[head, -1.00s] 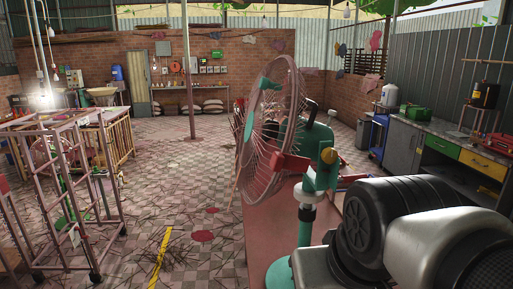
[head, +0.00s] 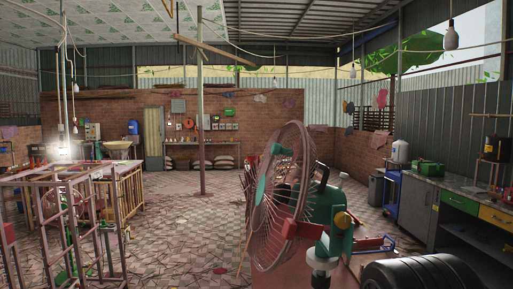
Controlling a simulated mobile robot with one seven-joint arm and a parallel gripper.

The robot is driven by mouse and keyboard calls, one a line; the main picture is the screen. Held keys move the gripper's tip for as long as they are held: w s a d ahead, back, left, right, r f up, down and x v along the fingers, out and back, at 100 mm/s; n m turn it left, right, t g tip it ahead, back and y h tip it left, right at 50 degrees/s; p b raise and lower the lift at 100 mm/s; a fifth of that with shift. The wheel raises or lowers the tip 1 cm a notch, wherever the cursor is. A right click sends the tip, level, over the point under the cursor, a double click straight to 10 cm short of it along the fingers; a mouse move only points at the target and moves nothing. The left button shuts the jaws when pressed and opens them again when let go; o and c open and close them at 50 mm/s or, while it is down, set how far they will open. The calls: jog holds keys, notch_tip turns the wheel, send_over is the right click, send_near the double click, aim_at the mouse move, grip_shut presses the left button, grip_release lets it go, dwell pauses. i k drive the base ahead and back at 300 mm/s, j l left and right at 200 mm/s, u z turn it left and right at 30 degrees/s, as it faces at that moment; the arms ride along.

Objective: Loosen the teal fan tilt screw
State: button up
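The fan (head: 283,195) stands at the right of centre in the head view, with a pinkish wire cage, a teal hub and a teal body behind it. Its cage faces left. Red parts show on both sides of the bracket. A pale collar and teal stand show below it, cut off by the frame. My gripper is not in view; only a dark link of my arm shows at the bottom right, below the knob.
A workbench (head: 470,206) with green and yellow drawers runs along the right wall. A metal frame rack (head: 88,225) stands at the left. The tiled floor (head: 185,215) between rack and fan is mostly open. A post (head: 200,125) stands farther back.

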aim_at(342, 219)
jog(key=l+z, duration=0.15)
jog(key=z, duration=0.2)
jog(key=l+z, duration=0.2)
jog(key=z, duration=0.15)
jog(key=i+l+z, duration=0.1)
jog(key=z, duration=0.25)
